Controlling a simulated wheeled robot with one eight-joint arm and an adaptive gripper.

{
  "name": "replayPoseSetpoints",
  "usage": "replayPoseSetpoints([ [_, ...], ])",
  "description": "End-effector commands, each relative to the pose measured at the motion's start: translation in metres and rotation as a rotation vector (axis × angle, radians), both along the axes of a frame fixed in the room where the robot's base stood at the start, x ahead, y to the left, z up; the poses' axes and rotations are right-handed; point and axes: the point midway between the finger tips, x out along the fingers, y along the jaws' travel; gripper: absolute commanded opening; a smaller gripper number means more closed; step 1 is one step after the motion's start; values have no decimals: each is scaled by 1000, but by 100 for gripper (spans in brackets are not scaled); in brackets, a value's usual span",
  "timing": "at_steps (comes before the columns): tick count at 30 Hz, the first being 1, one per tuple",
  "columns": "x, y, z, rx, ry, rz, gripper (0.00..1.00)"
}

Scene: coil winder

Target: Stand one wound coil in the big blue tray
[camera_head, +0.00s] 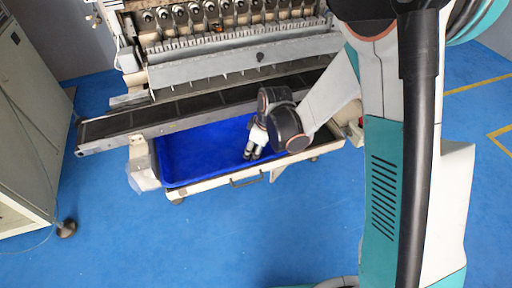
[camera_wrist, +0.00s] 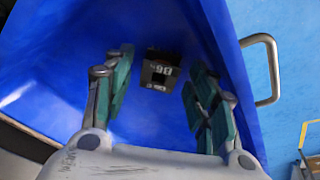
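The big blue tray (camera_head: 195,160) sits in a wheeled cart below the conveyor in the head view. Its blue wall and floor fill much of the wrist view (camera_wrist: 60,75). A small dark block with pale markings, seemingly a wound coil (camera_wrist: 159,70), rests in the tray; I cannot tell whether it is fully upright. My gripper (camera_head: 251,156) reaches down into the tray. In the wrist view my gripper (camera_wrist: 160,64) is open, its green-padded fingers apart on either side of the coil, with blue showing between. The coil is hidden in the head view.
The winding machine (camera_head: 235,60) and dark conveyor (camera_head: 200,110) stand behind the tray. The cart's front rail has a handle (camera_head: 246,181), also in the wrist view (camera_wrist: 268,70). A grey cabinet (camera_head: 30,110) stands at left. The blue floor in front is clear.

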Motion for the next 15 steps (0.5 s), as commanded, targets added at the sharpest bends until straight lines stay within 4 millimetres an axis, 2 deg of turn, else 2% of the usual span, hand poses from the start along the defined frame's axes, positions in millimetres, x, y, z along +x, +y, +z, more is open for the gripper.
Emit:
replayPoseSetpoints([
  [8,0,0,6,0,0,0,52],
  [15,-8,-8,49,0,0,-1,52],
])
